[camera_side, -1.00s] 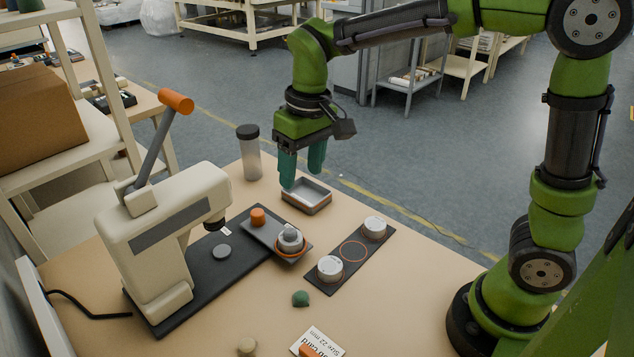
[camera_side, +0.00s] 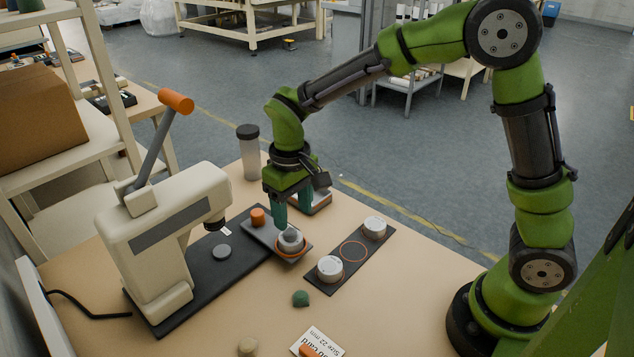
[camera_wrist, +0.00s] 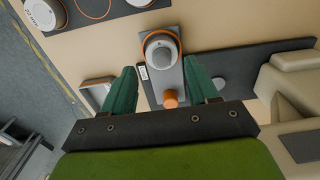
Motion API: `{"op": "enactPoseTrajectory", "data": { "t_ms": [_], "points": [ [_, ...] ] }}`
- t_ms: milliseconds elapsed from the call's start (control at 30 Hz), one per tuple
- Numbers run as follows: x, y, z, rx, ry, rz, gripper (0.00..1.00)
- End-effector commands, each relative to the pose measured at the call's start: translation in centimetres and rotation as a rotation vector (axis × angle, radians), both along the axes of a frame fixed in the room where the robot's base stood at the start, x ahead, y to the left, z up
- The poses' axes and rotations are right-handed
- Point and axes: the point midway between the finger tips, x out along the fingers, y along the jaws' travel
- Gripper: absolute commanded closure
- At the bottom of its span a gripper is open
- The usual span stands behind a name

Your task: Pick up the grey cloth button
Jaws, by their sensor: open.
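A grey rounded piece, which looks like the grey cloth button (camera_side: 291,236), sits in a pale round holder with an orange ring on a dark grey plate (camera_side: 262,232). In the wrist view the grey button (camera_wrist: 163,53) lies ahead of and between my fingertips. My gripper (camera_side: 291,220) is open, pointing down just above and behind the button, with teal fingers apart on either side. It also shows in the wrist view (camera_wrist: 160,68), with nothing between the fingertips. I cannot tell whether a finger touches the holder.
An orange knob (camera_side: 258,216) stands on the same plate. A cream press (camera_side: 165,240) with a grey disc (camera_side: 221,251) on its base is at left. White tins (camera_side: 330,268) stand on a dark strip. A green button (camera_side: 300,298) lies in front; a tray (camera_side: 318,203) is behind.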

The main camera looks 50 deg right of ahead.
Motion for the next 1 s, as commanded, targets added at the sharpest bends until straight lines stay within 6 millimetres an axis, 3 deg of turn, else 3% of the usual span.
{"op": "enactPoseTrajectory", "data": {
  "t_ms": [400,667,1000],
  "points": [
    [0.7,0.0,-5.0,0.0,0.002,-0.001,0.41],
    [0.7,0.0,-5.3,0.0,-0.001,-0.001,0.41],
    [0.7,0.0,-5.2,0.0,-0.001,-0.001,0.86]
  ]
}}
